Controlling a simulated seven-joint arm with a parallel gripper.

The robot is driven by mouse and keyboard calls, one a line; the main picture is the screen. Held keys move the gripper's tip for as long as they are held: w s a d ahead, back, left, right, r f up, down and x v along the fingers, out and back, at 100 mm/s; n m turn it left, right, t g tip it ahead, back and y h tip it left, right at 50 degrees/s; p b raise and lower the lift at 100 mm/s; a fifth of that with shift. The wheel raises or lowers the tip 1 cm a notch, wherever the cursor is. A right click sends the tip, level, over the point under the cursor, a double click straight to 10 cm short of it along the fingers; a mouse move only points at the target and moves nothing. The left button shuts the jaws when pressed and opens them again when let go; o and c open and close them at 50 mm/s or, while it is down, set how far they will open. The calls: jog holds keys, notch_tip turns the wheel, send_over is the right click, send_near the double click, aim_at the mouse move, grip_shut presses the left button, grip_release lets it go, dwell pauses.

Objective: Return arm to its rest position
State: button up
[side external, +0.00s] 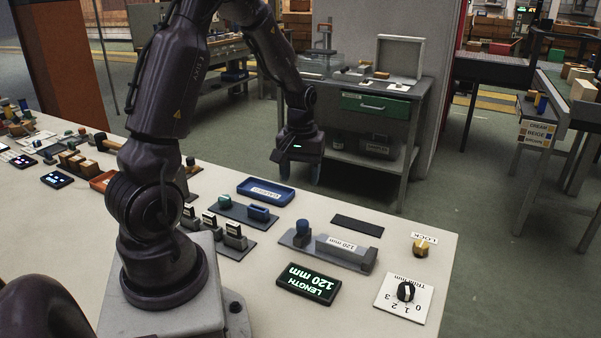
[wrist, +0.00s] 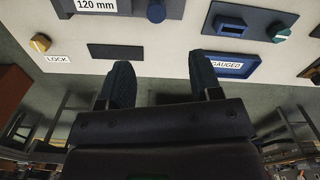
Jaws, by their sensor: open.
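My gripper (wrist: 164,85) shows in the wrist view with its two dark fingers apart and nothing between them. In the side external view my gripper (side external: 299,168) hangs high over the far edge of the white table, above and to the right of the blue GAUGED tray. The blue tray (side external: 265,191) looks empty; it also shows in the wrist view (wrist: 232,76), behind the right finger. The fingertips are hard to make out in the side external view.
The white table (side external: 400,225) carries a 120 mm gauge block (side external: 345,250), a LENGTH display (side external: 308,284), a yellow LOCK knob (side external: 421,247), a dial (side external: 405,291), a dark flat strip (side external: 357,225) and several clamps. A grey bench (side external: 400,100) stands beyond it, across open floor.

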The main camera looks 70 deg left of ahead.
dwell(0.4)
jog(key=s+d+r+m+t, duration=0.2)
jog(key=s+d+r+m, duration=0.2)
jog(key=d+r, duration=0.5)
jog(key=s+d+r+m+t, duration=0.3)
jog(key=d+r+m, duration=0.5)
jog(key=d, duration=0.4)
jog(key=shift+s+d+r+t, duration=0.3)
jog(key=shift+s+d+r, duration=0.1)
jog(key=shift+s, duration=0.2)
